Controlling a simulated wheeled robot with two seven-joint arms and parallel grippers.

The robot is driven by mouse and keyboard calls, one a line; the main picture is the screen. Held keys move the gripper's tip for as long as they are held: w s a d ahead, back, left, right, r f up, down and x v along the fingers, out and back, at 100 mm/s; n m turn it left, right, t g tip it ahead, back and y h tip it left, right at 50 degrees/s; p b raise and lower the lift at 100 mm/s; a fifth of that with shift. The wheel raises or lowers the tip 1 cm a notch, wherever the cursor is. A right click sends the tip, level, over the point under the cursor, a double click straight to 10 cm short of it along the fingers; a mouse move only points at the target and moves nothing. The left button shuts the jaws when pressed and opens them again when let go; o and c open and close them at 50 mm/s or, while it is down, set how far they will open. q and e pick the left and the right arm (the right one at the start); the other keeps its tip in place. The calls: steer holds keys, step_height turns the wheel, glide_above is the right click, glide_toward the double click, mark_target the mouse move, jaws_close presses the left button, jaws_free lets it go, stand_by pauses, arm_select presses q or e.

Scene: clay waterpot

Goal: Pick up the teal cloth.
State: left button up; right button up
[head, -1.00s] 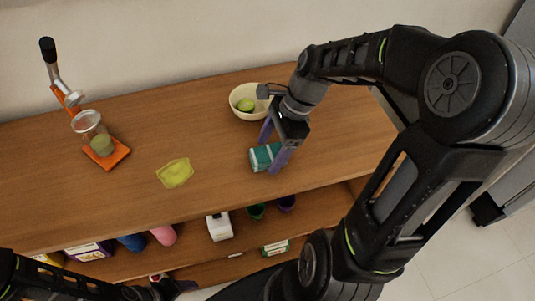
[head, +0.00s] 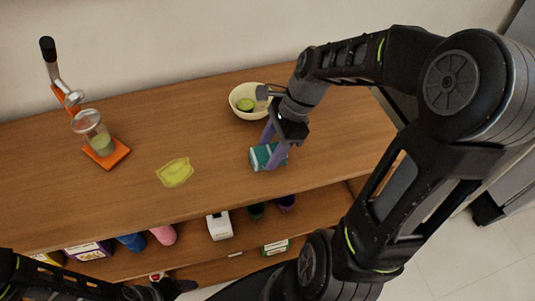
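The teal cloth (head: 260,157) is a small folded bundle with pale stripes, on the wooden counter below the white bowl. My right gripper (head: 272,147), with purple fingers, reaches down over it from above. Its fingers are on either side of the cloth and look closed on it, and they hide part of it. The cloth looks to be at counter height; I cannot tell if it is lifted. My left gripper (head: 172,287) shows only in part, dark, at the bottom edge in front of the shelves.
A cream bowl (head: 236,103) with a green item stands behind my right gripper. A yellow-green cloth (head: 174,172) lies flat at mid-counter. An orange-based press (head: 108,156) with a clear cup stands at left. Shelves below hold a white box (head: 220,226) and several cups.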

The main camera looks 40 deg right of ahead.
mark_target(270, 152)
steer(key=c, duration=0.8)
step_height(270, 152, up, 10)
stand_by(0.3)
stand_by(0.4)
